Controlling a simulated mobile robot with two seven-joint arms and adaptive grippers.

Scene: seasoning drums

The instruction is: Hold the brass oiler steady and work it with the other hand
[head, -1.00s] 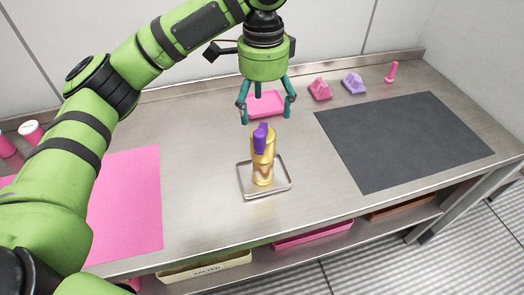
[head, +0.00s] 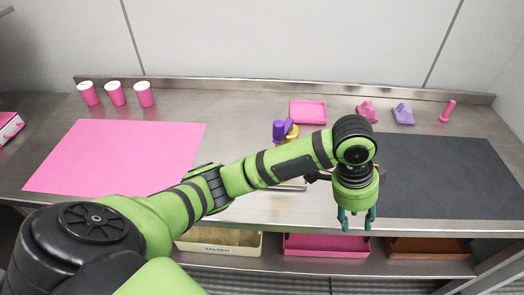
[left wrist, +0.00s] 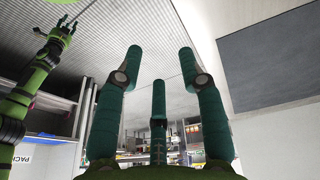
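The brass oiler (head: 292,133) with its purple top (head: 279,130) stands on the bench, mostly hidden behind my left forearm. The edge of the small metal tray (head: 291,187) beneath it shows below the arm. My left gripper (head: 357,218) points down at the bench's front edge, right of the oiler and apart from it. In the left wrist view its three teal fingers (left wrist: 160,65) are spread with nothing between them. Another green arm shows at the left of that view, ending in a small gripper (left wrist: 62,28), whose state is too small to tell.
A pink mat (head: 115,155) lies left and a dark mat (head: 445,175) right. Three pink cups (head: 115,94) stand at the back left. A pink tray (head: 308,112), pink and purple blocks (head: 403,114) and a pink peg (head: 447,111) stand behind. Bins (head: 325,245) sit below.

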